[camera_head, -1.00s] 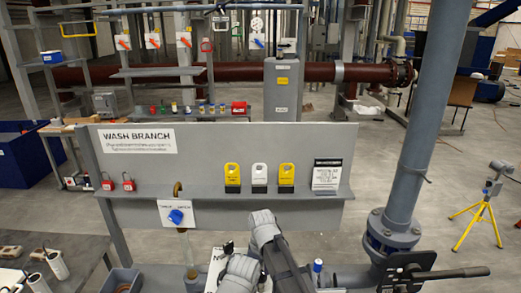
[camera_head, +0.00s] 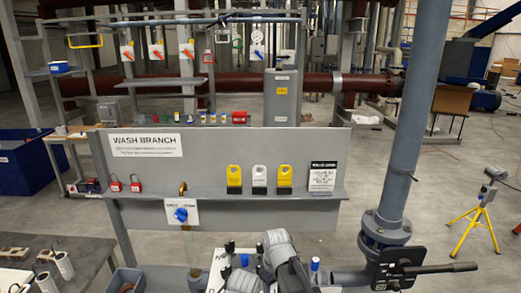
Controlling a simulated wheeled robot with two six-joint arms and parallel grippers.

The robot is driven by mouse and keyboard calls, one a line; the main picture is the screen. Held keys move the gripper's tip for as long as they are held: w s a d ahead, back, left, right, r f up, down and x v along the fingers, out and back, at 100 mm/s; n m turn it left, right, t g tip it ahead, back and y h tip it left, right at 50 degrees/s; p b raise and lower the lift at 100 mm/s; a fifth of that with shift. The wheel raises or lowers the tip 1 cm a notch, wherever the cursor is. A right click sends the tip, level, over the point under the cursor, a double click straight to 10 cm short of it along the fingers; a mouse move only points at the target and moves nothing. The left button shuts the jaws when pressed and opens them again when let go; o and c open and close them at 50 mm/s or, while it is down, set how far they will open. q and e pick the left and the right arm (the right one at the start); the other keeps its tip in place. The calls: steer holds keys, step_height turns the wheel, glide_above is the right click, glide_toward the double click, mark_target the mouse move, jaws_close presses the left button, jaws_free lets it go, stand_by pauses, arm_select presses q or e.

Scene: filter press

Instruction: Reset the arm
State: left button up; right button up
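Grey rounded links of my arm show at the bottom centre, in front of the wash branch stand. No gripper fingers can be made out. The wash branch panel (camera_head: 215,150) stands upright behind them. A blue-handled valve (camera_head: 181,214) on a white plate is at its lower left. A white panel (camera_head: 217,266) with dark knobs and a blue knob (camera_head: 244,260) is partly hidden by my arm links.
Yellow (camera_head: 234,178) and white (camera_head: 259,178) tags and two red padlocks (camera_head: 116,184) are on the panel ledge. A thick grey pipe (camera_head: 405,130) with a black lever (camera_head: 440,269) rises at right. A yellow tripod (camera_head: 476,228) stands on open floor.

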steer(key=s+d+m, duration=0.7)
steer(key=s+d, duration=0.3)
steer(key=d, duration=0.3)
arm_select(q)
step_height(320, 180, down, 16)
steer(key=b, duration=1.6)
steer(key=shift+s+f, duration=0.15)
steer(key=shift+f, duration=0.05)
arm_select(e)
steer(key=s+a+f+n, duration=0.1)
steer(key=s+a+f, duration=0.1)
steer(key=a+f, duration=0.3)
steer(key=s+a+f+n+h, duration=0.1)
steer(key=s+a+f+n, duration=0.1)
steer(key=a+f, duration=0.4)
step_height(320, 180, down, 5)
steer(key=shift+s+f, duration=0.15)
steer(key=shift+s, duration=0.5)
